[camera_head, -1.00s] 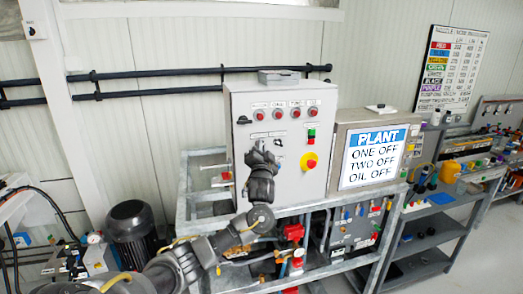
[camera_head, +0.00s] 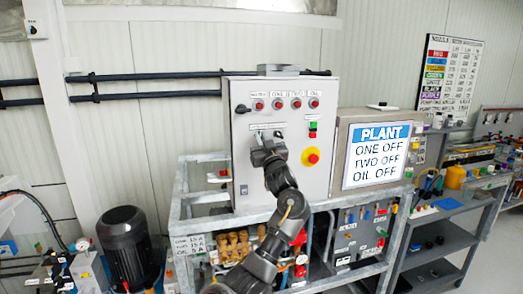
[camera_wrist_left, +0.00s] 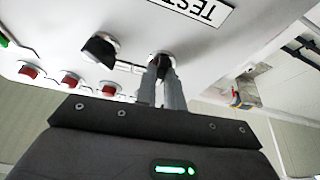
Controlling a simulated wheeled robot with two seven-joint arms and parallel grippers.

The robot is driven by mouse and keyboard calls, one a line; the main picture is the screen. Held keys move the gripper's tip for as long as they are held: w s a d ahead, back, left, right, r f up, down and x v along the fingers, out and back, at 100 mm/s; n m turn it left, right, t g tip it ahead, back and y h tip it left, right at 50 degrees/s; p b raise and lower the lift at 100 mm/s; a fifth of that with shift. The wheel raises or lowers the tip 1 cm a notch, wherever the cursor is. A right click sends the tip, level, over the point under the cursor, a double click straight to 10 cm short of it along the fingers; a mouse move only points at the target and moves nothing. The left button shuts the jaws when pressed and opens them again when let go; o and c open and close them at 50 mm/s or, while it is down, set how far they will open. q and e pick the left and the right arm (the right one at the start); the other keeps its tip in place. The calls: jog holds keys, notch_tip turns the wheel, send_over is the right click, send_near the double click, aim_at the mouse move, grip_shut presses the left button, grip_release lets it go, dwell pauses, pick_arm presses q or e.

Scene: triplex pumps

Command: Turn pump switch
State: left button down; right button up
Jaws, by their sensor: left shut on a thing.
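The grey pump control box (camera_head: 305,175) stands on a metal frame in the head view. My left gripper (camera_head: 258,140) is at the middle of its front face, below the row of red lamps or buttons. In the left wrist view, its two fingers (camera_wrist_left: 162,85) are closed on a dark switch knob (camera_wrist_left: 160,57) on the panel. A second black knob (camera_wrist_left: 101,49) stands beside it, apart from the fingers. In the head view the gripper mostly hides the held knob. The sign (camera_head: 376,155) reads PLANT, ONE OFF, TWO OFF, OIL OFF. My right gripper is out of view.
A red and yellow emergency stop (camera_head: 311,157) and green and red buttons (camera_head: 312,130) sit right of my gripper. A black rotary handle (camera_head: 242,109) is at the panel's upper left. A black motor (camera_head: 128,245) stands at lower left. Shelves (camera_head: 440,235) fill the right side.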

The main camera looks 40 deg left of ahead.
pick_arm(q)
jog(key=shift+w+d+n+g+y+b, duration=0.15)
jog(key=shift+n+g+b, duration=0.7)
jog(key=shift+n, duration=0.9)
jog(key=shift+s+a+n+g+y+b, duration=0.1)
jog(key=shift+n+g+y+b, duration=0.1)
jog(key=shift+n+g+b, duration=1.1)
jog(key=shift+w+d+n+g+y+b, duration=0.2)
jog(key=shift+n+b, duration=0.4)
jog(key=shift+n, duration=1.55)
jog(key=shift+s+a+n+g, duration=0.15)
jog(key=shift+a+n+g, duration=0.05)
jog(key=shift+n+g, duration=0.1)
jog(key=c, duration=1.5)
grip_release()
